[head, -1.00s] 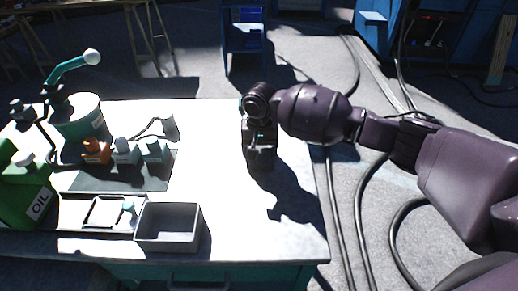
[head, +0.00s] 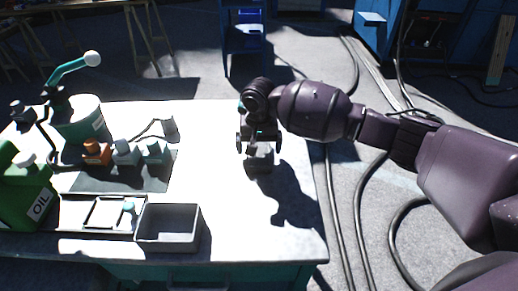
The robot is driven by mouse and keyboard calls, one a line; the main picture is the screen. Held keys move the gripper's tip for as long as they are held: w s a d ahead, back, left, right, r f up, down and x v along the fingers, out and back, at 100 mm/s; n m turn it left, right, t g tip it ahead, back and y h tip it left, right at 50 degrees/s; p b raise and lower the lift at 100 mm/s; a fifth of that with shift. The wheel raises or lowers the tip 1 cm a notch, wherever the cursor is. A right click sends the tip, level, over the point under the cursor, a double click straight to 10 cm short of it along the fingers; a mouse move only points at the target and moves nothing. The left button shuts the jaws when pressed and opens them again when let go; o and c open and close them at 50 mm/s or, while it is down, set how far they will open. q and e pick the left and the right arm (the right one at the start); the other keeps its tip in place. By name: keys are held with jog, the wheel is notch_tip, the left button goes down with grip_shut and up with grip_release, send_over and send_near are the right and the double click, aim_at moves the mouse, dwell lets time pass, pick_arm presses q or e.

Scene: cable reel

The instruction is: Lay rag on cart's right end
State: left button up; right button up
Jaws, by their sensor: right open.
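The cart (head: 225,225) has a pale, sunlit top and a teal body. My right gripper (head: 259,145) is over the right end of the cart top, pointing down, with its fingers spread apart. A small dark grey thing, which looks like the rag (head: 259,161), lies on the cart top just below the gripper. It is partly hidden by the fingers and lies against a dark shadow, so its outline is hard to tell. My left gripper is not in view.
A grey open bin (head: 168,241) stands at the front edge. Cables (head: 365,215) run along the floor to the right.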

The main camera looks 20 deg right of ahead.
aim_at(259, 151)
pick_arm(q)
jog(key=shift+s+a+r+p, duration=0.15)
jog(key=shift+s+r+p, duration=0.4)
jog(key=shift+p, duration=0.4)
pick_arm(e)
notch_tip(259, 151, up, 11)
jog(key=shift+f, duration=0.15)
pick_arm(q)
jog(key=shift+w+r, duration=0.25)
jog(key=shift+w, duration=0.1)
pick_arm(e)
jog(key=shift+f, duration=0.1)
